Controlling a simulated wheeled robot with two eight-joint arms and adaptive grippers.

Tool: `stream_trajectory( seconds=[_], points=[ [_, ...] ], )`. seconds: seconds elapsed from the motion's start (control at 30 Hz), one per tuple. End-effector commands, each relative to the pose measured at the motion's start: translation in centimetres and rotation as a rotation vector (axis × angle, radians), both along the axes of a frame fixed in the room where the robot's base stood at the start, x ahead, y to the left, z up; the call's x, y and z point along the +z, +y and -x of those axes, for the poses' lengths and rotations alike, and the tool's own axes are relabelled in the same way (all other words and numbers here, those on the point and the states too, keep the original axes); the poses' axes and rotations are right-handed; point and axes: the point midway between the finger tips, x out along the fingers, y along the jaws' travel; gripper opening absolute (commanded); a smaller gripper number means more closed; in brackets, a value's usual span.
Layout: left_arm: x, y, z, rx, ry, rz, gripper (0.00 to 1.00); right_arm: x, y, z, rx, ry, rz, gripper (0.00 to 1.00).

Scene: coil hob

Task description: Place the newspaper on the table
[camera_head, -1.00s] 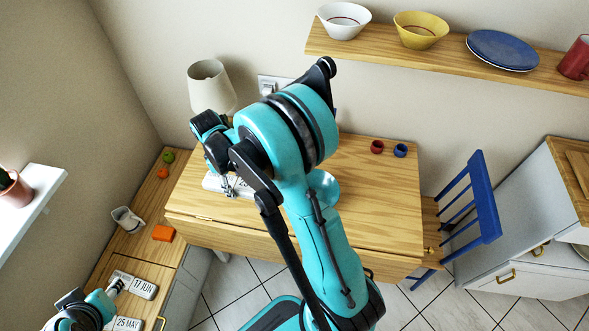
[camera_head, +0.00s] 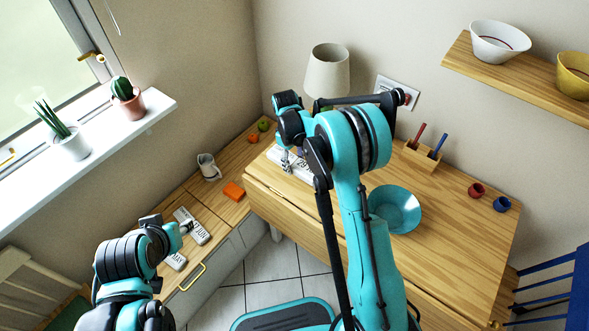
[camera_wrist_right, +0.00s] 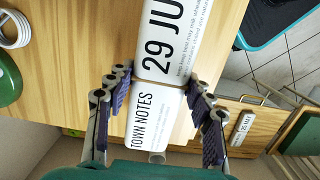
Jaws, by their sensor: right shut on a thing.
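A white newspaper (camera_head: 302,171) with dark print lies at the left of the wooden table (camera_head: 465,225), partly hidden by my right arm. My right gripper (camera_head: 287,163) is over it, pointing down. In the right wrist view the newspaper (camera_wrist_right: 165,72) reads "29 JU" and "TOWN NOTES", and my right gripper (camera_wrist_right: 163,108) has a finger on each side, shut on it. The newspaper appears to be at the table top; whether it touches cannot be told. My left gripper (camera_head: 187,227) is beside another newspaper (camera_head: 192,226) on the left counter; its fingers are too small to read.
A teal bowl (camera_head: 397,207), a wooden pen holder (camera_head: 421,156) and red (camera_head: 477,190) and blue (camera_head: 502,204) cups stand on the table. A lamp (camera_head: 327,72) stands behind my right gripper. The table's right front is clear.

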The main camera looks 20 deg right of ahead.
Motion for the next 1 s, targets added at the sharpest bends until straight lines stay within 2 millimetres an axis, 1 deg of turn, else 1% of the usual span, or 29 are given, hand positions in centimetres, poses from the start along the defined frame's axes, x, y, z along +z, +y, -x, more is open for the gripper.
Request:
stream_trajectory(
  seconds=[0.1, 0.2, 0.47, 0.6, 0.63, 0.7, 1.0],
  points=[
    [-1.1, 0.0, 0.0, 0.0, 0.0, 0.0, 0.4, -2.1, 0.0, 0.0, 0.0, 0.0, 0.0, 0.21],
    [-1.7, 0.0, 0.0, 0.0, 0.0, 0.0, 0.4, -3.5, 0.0, 0.0, 0.0, 0.0, 0.0, 0.21],
    [-1.5, 0.0, 0.0, 0.0, 0.0, 0.0, 0.4, -3.4, 0.0, 0.1, 0.0, 0.0, 0.0, 0.21],
    [-2.0, 0.0, 0.0, 0.0, 0.0, 0.0, 0.4, -3.9, 0.0, 0.0, 0.0, 0.0, 0.0, 0.21],
    [-1.9, 0.0, 0.0, 0.0, 0.0, 0.0, 0.4, -3.9, 0.0, 0.1, 0.0, 0.0, 0.0, 0.58],
    [-1.8, 0.0, 0.0, 0.0, 0.0, 0.0, 0.4, -3.8, 0.0, 0.0, 0.0, 0.0, 0.0, 0.73],
    [-1.8, 0.0, 0.0, 0.0, 0.0, 0.0, 0.4, -3.7, 0.0, 0.1, 0.0, 0.0, 0.0, 0.73]
  ],
)
